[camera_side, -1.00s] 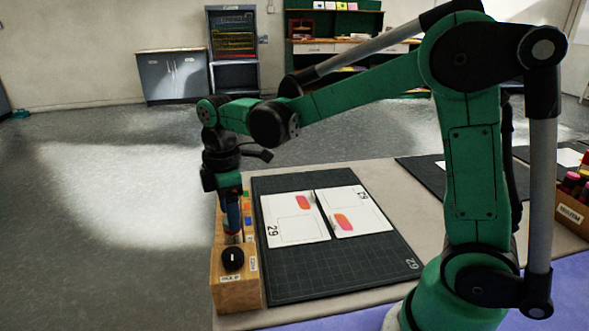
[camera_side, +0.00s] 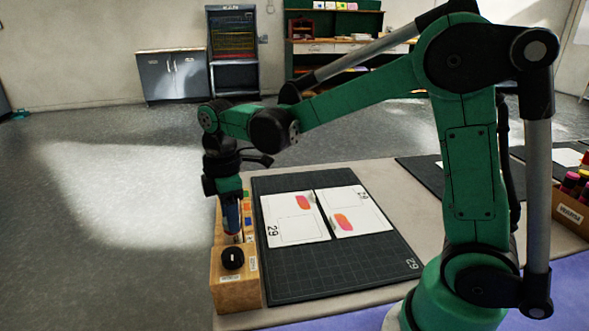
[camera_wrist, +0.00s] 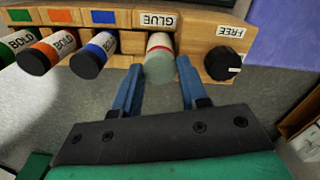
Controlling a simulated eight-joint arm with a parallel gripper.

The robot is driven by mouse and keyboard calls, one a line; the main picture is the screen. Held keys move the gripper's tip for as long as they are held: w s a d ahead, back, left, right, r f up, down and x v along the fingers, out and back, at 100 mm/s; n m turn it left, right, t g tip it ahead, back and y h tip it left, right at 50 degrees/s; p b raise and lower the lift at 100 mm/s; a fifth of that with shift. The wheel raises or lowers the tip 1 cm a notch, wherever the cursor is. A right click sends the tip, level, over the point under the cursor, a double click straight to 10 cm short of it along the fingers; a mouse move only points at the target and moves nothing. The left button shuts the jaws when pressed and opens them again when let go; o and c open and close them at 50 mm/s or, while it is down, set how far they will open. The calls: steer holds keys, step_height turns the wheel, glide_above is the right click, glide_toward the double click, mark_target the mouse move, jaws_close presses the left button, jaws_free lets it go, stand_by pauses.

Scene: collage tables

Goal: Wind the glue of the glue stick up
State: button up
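The glue stick (camera_wrist: 159,62) stands in the slot labelled GLUE of the wooden rack, seen in the wrist view. Its pale grey-green end faces my camera, with a red band behind it. My gripper (camera_wrist: 160,62) has its two blue fingers on either side of the stick. A gap shows on each side, so the gripper looks open around it. In the side view my gripper (camera_side: 231,230) points down at the rack; the stick is hard to make out there. A black round cap-like piece (camera_wrist: 223,63) sits at the place labelled FREE, also in the side view (camera_side: 232,258).
The wooden rack (camera_side: 237,293) stands at the table's left edge. Several BOLD markers (camera_wrist: 92,56) fill slots beside the glue. A dark cutting mat (camera_side: 330,275) with two printed cards (camera_side: 296,230) lies to the right. A box of bottles (camera_side: 570,212) stands far right.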

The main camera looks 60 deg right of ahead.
steer(key=shift+c, duration=1)
steer(key=m, duration=0.4)
steer(key=shift+m, duration=0.4)
steer(key=m, duration=0.4)
steer(key=shift+m, duration=0.4)
steer(key=m, duration=0.3)
steer(key=shift+m, duration=0.9)
